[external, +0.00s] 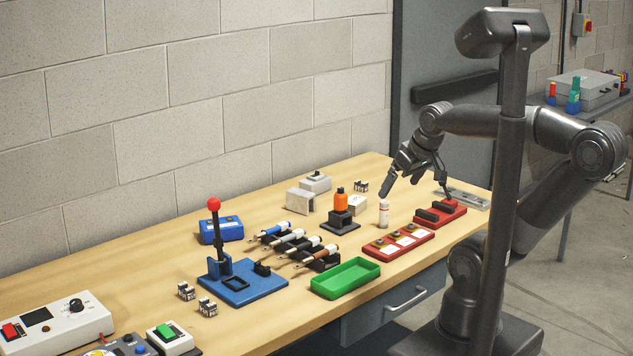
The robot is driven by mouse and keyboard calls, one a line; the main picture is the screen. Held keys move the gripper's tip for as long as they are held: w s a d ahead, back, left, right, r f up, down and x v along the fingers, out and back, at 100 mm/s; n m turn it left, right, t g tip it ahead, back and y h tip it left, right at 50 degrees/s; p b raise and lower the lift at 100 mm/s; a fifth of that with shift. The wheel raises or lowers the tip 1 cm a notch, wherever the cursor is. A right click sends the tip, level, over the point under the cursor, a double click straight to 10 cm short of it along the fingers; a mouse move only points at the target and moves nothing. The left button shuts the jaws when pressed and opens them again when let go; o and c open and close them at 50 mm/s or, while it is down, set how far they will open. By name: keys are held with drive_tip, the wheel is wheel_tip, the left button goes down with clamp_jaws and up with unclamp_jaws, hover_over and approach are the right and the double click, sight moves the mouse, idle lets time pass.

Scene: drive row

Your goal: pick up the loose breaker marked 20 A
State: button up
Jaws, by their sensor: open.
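My gripper (416,190) is open and empty, pointing down above the back right part of the workbench. Below and just right of it is a red base (458,214) with dark blocks on it. No 20 A marking can be read in this view, so I cannot tell which thing is the loose breaker. Small grey-and-black blocks lie loose: two at the front left, one (186,291) beside another (207,307), and one (361,186) near the wall, left of my gripper.
A white bottle (384,213) stands close below my gripper's left finger. Nearby are a red panel (398,244) with yellow parts, a black stand with an orange-topped item (340,203) and a green tray (345,279). A blue lever press (240,284) stands further left.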

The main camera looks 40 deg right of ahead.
drive_tip(key=w+d+r, duration=0.1)
drive_tip(key=w+r, duration=0.2)
drive_tip(key=w, duration=0.4)
drive_tip(key=w+d+r, duration=0.2)
drive_tip(key=w+r, duration=0.1)
drive_tip(key=w, duration=0.5)
drive_tip(key=g, duration=0.1)
hover_over(316, 171)
drive_tip(key=s, duration=0.4)
wheel_tip(316, 171, down, 18)
drive_tip(key=f, duration=0.1)
drive_tip(key=shift+n, duration=0.4)
drive_tip(key=x, duration=0.4)
drive_tip(key=shift+w+a+f, duration=0.1)
drive_tip(key=shift+w+f, duration=0.05)
drive_tip(key=shift+f, duration=0.15)
drive_tip(key=shift+w+x, duration=0.15)
drive_tip(key=shift+x, duration=1.25)
drive_tip(key=shift+w+x, duration=0.15)
drive_tip(key=shift+x, duration=1.2)
drive_tip(key=shift+a+r, duration=0.1)
drive_tip(key=shift+c, duration=0.3)
drive_tip(key=shift+r, duration=0.1)
drive_tip(key=c, duration=0.8)
